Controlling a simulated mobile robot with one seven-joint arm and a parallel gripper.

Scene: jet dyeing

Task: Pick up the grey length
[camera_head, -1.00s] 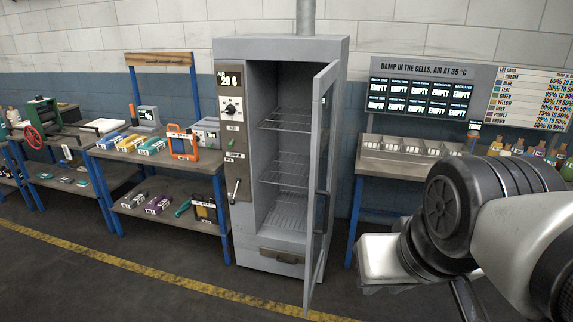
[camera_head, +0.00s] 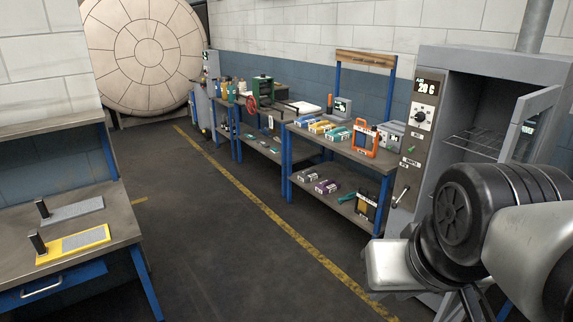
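Several small packs lie on the blue-legged rack. A pack that looks grey (camera_head: 310,173) lies at the left end of its lower shelf, beside a purple pack (camera_head: 326,187); it is too small to be sure it is the grey length. The top shelf holds yellow, orange, blue and teal packs (camera_head: 322,126). My arm fills the lower right of the picture, well apart from the rack. Its pale end part (camera_head: 391,266) shows, but the fingers cannot be made out.
A grey cabinet (camera_head: 478,62) with its door (camera_head: 528,120) open stands at the right, partly behind my arm. A bench (camera_head: 98,258) with a grey and a yellow flat tool stands at the near left. The floor (camera_head: 215,230) between is clear, with a yellow line.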

